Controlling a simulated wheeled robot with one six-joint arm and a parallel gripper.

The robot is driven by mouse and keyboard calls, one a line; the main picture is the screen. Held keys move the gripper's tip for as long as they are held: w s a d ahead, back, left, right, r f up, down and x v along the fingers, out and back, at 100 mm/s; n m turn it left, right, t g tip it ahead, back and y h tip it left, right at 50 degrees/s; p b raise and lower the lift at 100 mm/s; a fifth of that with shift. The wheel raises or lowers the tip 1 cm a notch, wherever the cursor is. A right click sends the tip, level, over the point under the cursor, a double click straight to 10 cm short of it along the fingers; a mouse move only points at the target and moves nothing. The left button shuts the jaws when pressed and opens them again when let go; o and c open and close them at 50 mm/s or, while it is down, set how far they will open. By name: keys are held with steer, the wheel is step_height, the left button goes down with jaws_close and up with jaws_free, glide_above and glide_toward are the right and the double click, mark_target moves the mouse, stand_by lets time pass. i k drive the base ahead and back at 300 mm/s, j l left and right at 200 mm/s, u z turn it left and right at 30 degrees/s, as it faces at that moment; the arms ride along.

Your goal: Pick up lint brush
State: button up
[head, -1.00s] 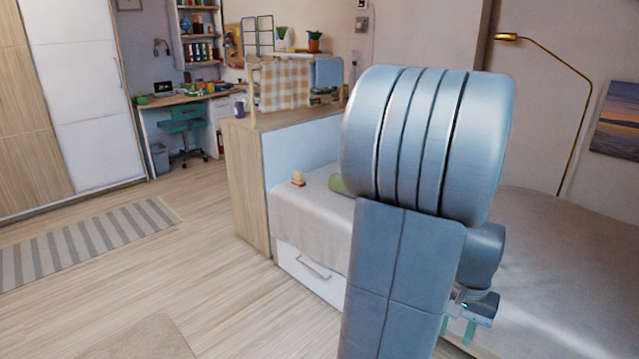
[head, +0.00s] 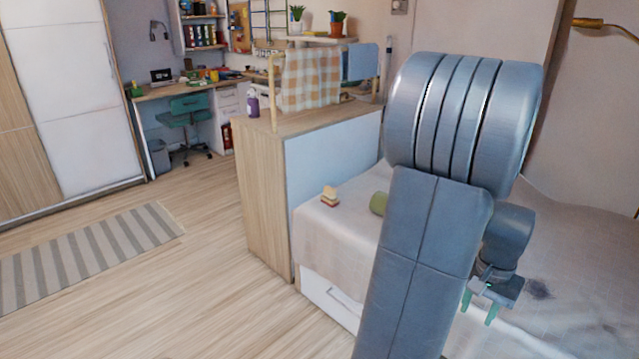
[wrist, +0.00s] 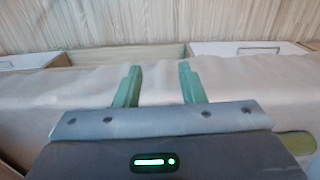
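My gripper (head: 479,306) hangs over the bed at the lower right of the head view. In the wrist view its two green fingers (wrist: 160,70) stand apart with nothing between them. I cannot make out a clear lint brush in either view. A small item with yellowish and red parts (head: 330,196) sits on the near end of the bed (head: 322,232). A green rounded object (head: 378,203) lies beside it, partly hidden by my arm. A green shape (wrist: 296,145) shows at the right edge of the wrist view.
A wooden cabinet (head: 262,195) with a rack and checked cloth (head: 308,80) stands at the bed's end. White drawer fronts (head: 332,298) are below the bed. A dark patch (head: 537,288) marks the bedcover. Wood floor with a striped rug (head: 90,262) is open at left.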

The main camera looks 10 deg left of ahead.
mark_target(329, 198)
steer(key=i+j, duration=1.1)
steer(key=i+j+z, duration=0.1)
steer(key=i+j, duration=1.05)
